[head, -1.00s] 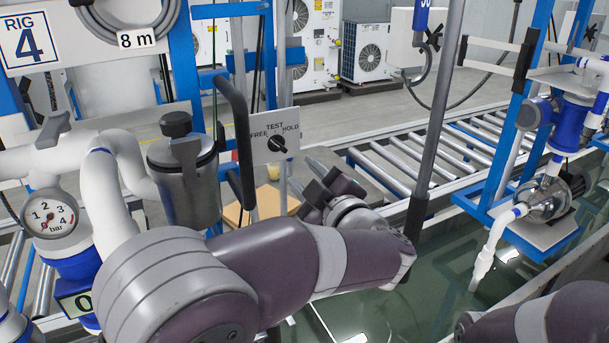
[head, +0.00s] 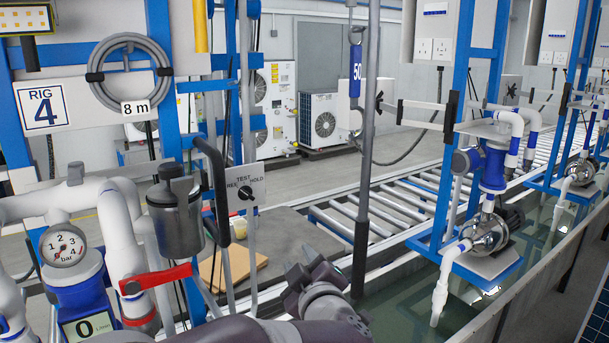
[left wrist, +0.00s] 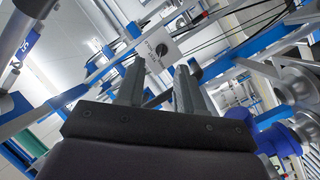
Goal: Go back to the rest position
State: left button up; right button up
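My left gripper (head: 308,276) is in the lower middle of the head view, at the end of my arm that comes in along the bottom edge. Its two dark fingers stand apart with nothing visible between them. In the left wrist view, its fingers (left wrist: 158,86) point up with a clear gap between them. The white selector plate (head: 245,188) with its black knob is behind and to the left of the gripper, apart from it. The plate also shows beyond the fingertips in the left wrist view (left wrist: 158,52). My right gripper is not in view.
The pressure gauge (head: 64,246), red lever (head: 155,279) and grey canister (head: 176,222) stand left of my gripper. A grey vertical pole (head: 366,150) stands close on its right. The roller conveyor (head: 385,212) runs behind, with another pump rig (head: 487,235) at the right.

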pick_arm(q)
jog(key=s+d+f+m+g+h, duration=0.2)
jog(key=d+f+m+g+h, duration=0.1)
jog(key=d+f+m+h, duration=0.4)
jog(key=s+a+f+m+g+h, duration=0.1)
jog(key=s+a+f+m+g, duration=0.4)
jog(key=f, duration=0.4)
jog(key=s+a+f+g+y, duration=0.2)
jog(key=s+a+f+g, duration=0.1)
jog(key=s+a, duration=0.5)
jog(key=s+a+f+g+y, duration=0.1)
jog(key=s+a+f+g, duration=0.3)
jog(key=s+a, duration=0.4)
jog(key=a+f, duration=0.1)
jog(key=a, duration=0.2)
jog(key=shift+s+a+f+y, duration=0.15)
jog(key=shift+a+y, duration=0.25)
